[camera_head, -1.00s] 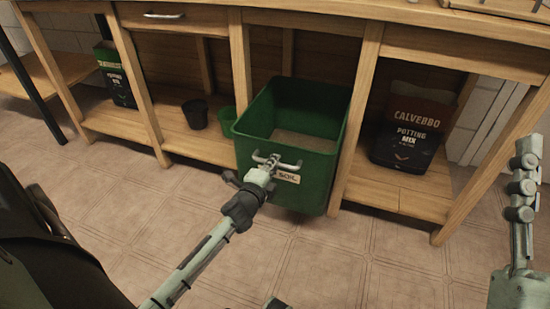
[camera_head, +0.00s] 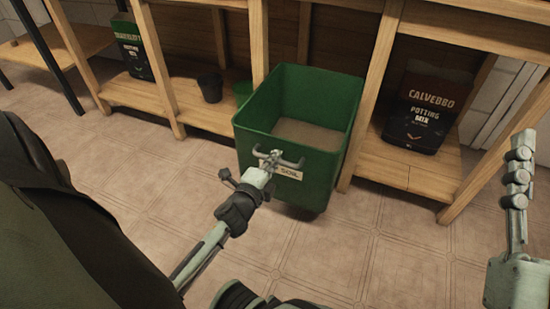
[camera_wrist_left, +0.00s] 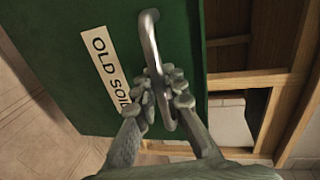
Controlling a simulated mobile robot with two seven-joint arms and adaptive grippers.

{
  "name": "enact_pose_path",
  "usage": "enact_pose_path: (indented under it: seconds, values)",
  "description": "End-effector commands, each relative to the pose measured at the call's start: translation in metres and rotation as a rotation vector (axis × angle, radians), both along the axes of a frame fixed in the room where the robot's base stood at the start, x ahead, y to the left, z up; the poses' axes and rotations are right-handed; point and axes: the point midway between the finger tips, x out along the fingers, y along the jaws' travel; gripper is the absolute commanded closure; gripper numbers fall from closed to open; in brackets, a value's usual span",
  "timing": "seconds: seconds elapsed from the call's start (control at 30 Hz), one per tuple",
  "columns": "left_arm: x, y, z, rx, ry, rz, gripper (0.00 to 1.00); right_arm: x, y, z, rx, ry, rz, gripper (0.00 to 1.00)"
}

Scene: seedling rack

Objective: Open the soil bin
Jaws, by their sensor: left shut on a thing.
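The green soil bin (camera_head: 312,181) stands pulled out from between the bench posts, open at the top, with brown soil inside. A label reading "OLD SOIL" (camera_wrist_left: 103,66) is on its front; my gripper partly covers it in the head view. The bin's metal handle (camera_head: 292,164) is on the front face and also shows in the left wrist view (camera_wrist_left: 149,38). My left gripper (camera_head: 268,160) is shut on the handle, its fingers around the bar in the left wrist view (camera_wrist_left: 166,90).
The wooden bench (camera_head: 257,42) has posts on both sides of the bin. A potting mix bag (camera_head: 421,110) stands on the shelf to the right. A dark pot (camera_head: 210,88) and a small green pot (camera_head: 242,91) stand to the left. The tiled floor (camera_head: 330,255) in front is clear.

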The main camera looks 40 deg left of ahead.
Motion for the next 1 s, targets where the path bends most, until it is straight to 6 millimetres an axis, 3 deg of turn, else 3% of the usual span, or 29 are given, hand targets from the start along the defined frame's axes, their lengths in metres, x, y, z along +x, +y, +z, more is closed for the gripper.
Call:
enact_pose_path:
  seconds: [0.03,0.2,0.57,1.0]
  values:
    - [0.0,0.001,0.0,0.001,0.001,0.002,0.88,0.0,0.0,0.0,0.0,0.0,0.0,0.6]
    - [0.0,0.001,0.0,0.001,0.0,0.001,0.68,0.0,0.0,0.0,0.0,0.0,0.0,0.6]
    - [-0.005,-0.001,0.001,0.0,0.001,0.0,0.68,0.0,0.0,-0.001,-0.003,0.001,0.0,0.6]
    - [-0.085,-0.02,0.017,-0.001,0.003,0.003,0.68,0.0,0.0,0.0,-0.001,0.0,0.0,0.6]
